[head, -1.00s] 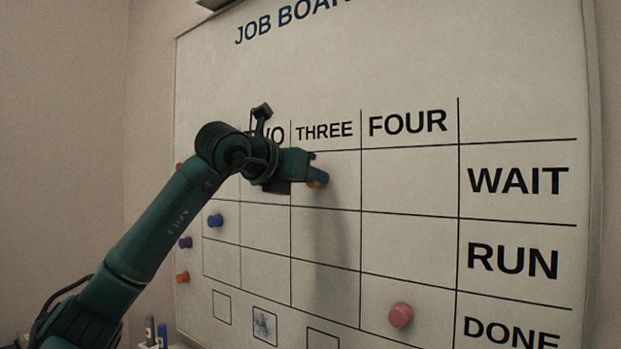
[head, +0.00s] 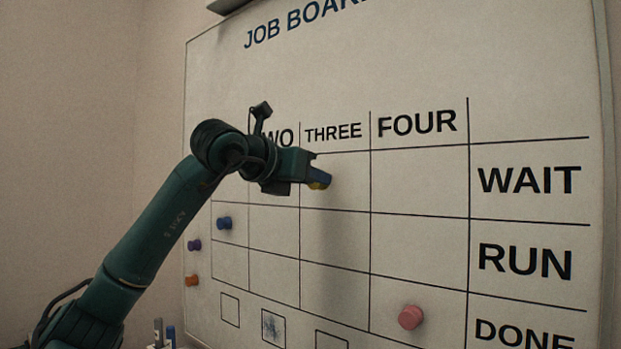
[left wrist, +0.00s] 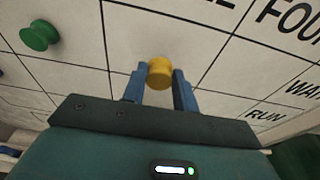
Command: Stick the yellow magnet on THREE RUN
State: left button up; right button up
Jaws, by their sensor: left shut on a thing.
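The yellow magnet (head: 318,185) is between the blue fingers of my left gripper (head: 318,178), in front of the THREE column at the height of the WAIT row. In the left wrist view the yellow magnet (left wrist: 160,72) sits at the fingertips, with my left gripper (left wrist: 158,88) shut on it. Whether it touches the board is hard to tell. The THREE RUN cell (head: 335,236) is below the gripper in the head view; it shows no magnet, only a dark shadow. My right gripper is not in view.
The job board (head: 530,80) fills the right side. A blue magnet (head: 224,222) is in the leftmost column, a pink magnet (head: 410,317) under FOUR at DONE. Purple (head: 195,245) and orange (head: 192,280) magnets sit left of the grid. A green magnet (left wrist: 40,35) shows in the wrist view.

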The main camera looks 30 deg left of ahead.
pick_arm(q)
jog(key=shift+s, duration=0.1)
jog(key=v, duration=0.2)
jog(key=b+v, duration=0.1)
jog(key=f+v, duration=0.1)
jog(key=v, duration=0.1)
jog(key=shift+s+b, duration=0.4)
jog(key=shift+s, duration=0.05)
dwell(1.1)
